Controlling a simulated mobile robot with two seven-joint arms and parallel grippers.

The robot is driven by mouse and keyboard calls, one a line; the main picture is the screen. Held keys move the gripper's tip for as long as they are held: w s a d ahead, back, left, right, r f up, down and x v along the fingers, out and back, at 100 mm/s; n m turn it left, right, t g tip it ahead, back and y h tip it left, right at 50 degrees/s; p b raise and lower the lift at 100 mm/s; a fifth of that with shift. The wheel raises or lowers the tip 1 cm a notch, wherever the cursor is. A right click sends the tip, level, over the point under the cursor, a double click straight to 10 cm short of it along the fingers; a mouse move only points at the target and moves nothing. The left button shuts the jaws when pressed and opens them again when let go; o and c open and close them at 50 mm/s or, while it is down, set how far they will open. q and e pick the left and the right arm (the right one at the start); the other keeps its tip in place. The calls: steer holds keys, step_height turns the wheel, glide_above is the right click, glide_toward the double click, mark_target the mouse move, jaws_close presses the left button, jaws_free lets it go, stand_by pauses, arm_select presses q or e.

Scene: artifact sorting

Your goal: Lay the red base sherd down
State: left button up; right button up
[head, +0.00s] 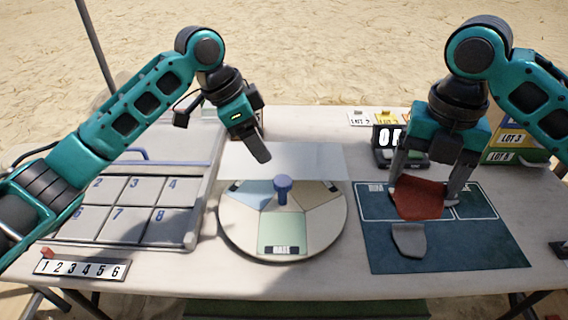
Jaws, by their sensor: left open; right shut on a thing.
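A red sherd (419,199) is held between the fingers of my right gripper (424,197), over the upper part of the dark teal mat (480,245). I cannot tell whether the sherd touches the mat. A grey sherd (409,240) lies on the mat just in front of it. My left gripper (262,150) hangs above the back of the round sorting wheel (229,232), and nothing shows in it. The wheel has coloured sectors and a blue knob (283,187) at its centre.
A grey tray with numbered compartments (122,192) stands at the left, with a numbered strip (82,268) in front. A scale with a display (388,137) and lot boxes (507,152) stand behind the mat. The mat's right front part is clear.

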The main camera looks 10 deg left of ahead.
mark_target(282, 180)
arm_select(q)
steer(key=b+x, duration=0.2)
steer(key=x, duration=0.9)
steer(key=shift+s+d+f, duration=0.1)
steer(key=shift+d+f, duration=0.1)
steer(key=shift+f, duration=0.15)
arm_select(e)
steer(key=shift+s+f, duration=0.2)
steer(key=shift+f, duration=0.75)
arm_select(q)
jaws_close()
